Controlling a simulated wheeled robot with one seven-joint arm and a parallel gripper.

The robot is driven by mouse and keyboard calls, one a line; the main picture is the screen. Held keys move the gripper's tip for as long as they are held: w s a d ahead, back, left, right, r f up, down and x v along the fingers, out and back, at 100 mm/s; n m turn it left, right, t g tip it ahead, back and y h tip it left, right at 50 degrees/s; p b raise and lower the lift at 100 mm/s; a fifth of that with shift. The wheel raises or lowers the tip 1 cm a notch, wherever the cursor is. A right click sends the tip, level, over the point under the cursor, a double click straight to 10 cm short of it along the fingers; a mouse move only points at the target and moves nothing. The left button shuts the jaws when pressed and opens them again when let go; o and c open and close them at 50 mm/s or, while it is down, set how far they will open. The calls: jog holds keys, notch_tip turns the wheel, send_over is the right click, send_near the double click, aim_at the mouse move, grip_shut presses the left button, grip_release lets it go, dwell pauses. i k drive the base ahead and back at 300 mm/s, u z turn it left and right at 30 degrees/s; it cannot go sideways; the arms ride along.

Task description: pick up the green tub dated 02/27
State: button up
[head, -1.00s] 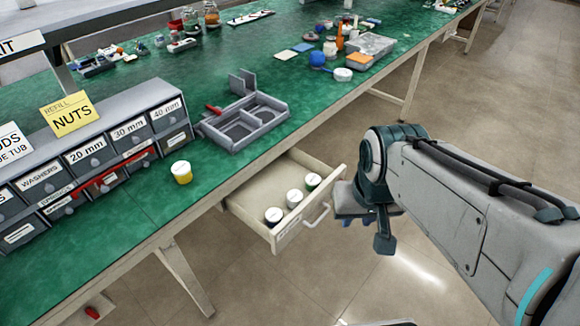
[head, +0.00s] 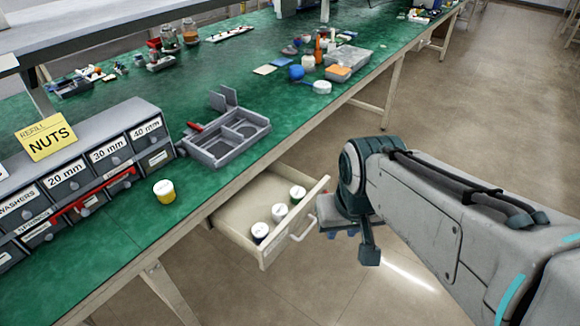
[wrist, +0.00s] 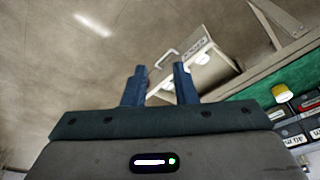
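The open drawer (head: 240,207) under the bench holds three white-lidded tubs in a row. The far one is a green tub (head: 298,194). The middle tub (head: 280,212) looks whitish, and the near tub (head: 260,231) is dark-sided. Their dates are too small to read. My gripper (head: 343,234) is just right of the drawer front, apart from the tubs. In the wrist view, the two blue fingers of my gripper (wrist: 159,72) stand apart with nothing held. The drawer (wrist: 210,75) lies beyond them, with pale lids partly visible.
A yellow tub (head: 164,191) stands on the green bench (head: 120,215) near its front edge. A grey divided tray (head: 228,140) sits above the drawer, beside labelled small-parts bins (head: 85,180). The drawer handle (head: 303,230) juts toward my gripper. The floor at right is clear.

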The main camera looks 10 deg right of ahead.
aim_at(297, 193)
jog(key=z, duration=1.15)
jog(key=i, duration=2.25)
jog(key=u, duration=3.25)
